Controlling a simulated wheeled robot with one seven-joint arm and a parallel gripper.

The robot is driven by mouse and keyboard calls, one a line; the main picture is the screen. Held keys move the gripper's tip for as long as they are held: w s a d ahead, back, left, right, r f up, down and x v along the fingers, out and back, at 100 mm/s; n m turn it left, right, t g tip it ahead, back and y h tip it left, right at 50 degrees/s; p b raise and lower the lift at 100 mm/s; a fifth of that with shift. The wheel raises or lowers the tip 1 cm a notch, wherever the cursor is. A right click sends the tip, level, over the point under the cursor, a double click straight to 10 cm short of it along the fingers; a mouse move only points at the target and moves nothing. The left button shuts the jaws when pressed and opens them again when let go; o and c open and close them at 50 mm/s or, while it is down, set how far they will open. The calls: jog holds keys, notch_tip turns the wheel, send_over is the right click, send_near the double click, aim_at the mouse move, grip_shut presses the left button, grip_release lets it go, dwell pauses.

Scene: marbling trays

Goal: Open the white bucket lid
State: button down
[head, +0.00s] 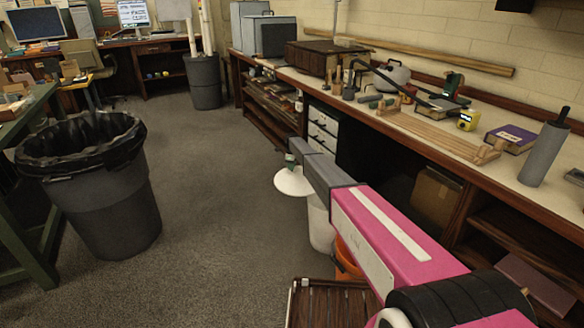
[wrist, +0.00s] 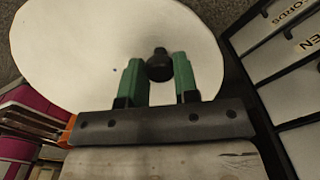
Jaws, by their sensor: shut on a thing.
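The white bucket lid (head: 293,183) is off the bucket, held up and to its left in the head view. It is a round white disc with a black knob (wrist: 159,66), and it fills much of the wrist view (wrist: 85,50). My gripper (head: 291,160) has green fingers and is shut on the knob; the fingers stand on either side of it in the wrist view (wrist: 158,78). The white bucket (head: 320,226) stands below and right of the lid, partly hidden behind my pink arm. Its top is hidden by the arm.
An orange bucket (head: 347,260) stands nearer, mostly behind my arm. A dark slatted crate (head: 298,300) is at the bottom. The long workbench (head: 410,128) with white drawers (head: 322,130) runs along the right. A grey bin (head: 100,200) is at left; open floor (head: 215,200) lies between.

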jog(key=c, duration=0.9)
grip_release()
jog(key=shift+o, duration=0.2)
jog(key=shift+r, duration=0.1)
notch_tip(320, 180, up, 11)
jog(key=shift+f, duration=0.2)
